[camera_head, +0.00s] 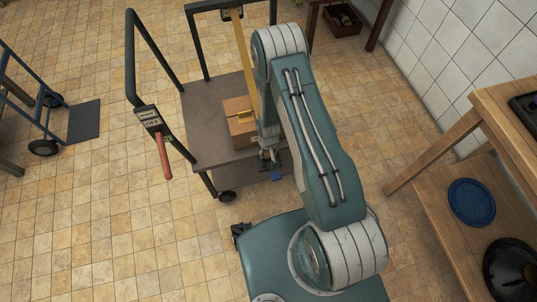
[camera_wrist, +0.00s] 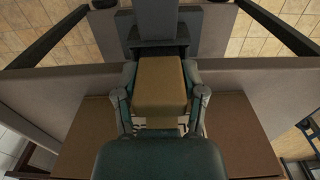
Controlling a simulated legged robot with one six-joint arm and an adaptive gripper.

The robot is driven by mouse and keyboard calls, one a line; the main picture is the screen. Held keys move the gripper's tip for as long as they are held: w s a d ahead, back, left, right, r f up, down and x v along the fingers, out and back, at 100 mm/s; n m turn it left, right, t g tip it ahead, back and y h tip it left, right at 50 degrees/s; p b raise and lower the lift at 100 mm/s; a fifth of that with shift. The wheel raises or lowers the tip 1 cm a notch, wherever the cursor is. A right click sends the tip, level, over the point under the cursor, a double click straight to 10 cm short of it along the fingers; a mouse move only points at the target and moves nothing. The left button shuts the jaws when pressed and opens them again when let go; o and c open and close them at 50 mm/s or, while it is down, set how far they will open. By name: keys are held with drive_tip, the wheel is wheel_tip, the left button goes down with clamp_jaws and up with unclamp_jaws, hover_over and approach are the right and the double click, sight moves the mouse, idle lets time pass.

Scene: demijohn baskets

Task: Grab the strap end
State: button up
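A yellow strap (camera_head: 242,50) runs from the cart's far handle down behind my arm, where its lower part is hidden. In the wrist view a wide tan-yellow band (camera_wrist: 160,82), which looks like the strap, lies between my fingers. My gripper (camera_head: 268,160) is low over the cart's near right side, beside the cardboard box. In the wrist view my gripper (camera_wrist: 160,72) has its two fingers spread, one at each side of the band. I cannot tell whether they touch its edges. A small blue piece (camera_head: 277,175) shows just below the gripper.
The cardboard box (camera_head: 238,118) sits on the grey cart platform (camera_head: 205,125). A dark handle with a red grip (camera_head: 163,157) rises at the cart's left. A wooden table (camera_head: 485,105) stands at the right. The tiled floor at the lower left is clear.

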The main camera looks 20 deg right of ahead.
idle(0.3)
drive_tip(key=shift+r, duration=0.45)
wheel_tip(320, 180, up, 2)
drive_tip(key=shift+r, duration=0.1)
drive_tip(key=s+r, duration=0.3)
drive_tip(key=s, duration=0.1)
drive_tip(key=s+r, duration=0.3)
drive_tip(key=s, duration=0.2)
drive_tip(key=s+r, duration=0.4)
drive_tip(key=s, duration=0.1)
drive_tip(key=shift+d, duration=0.2)
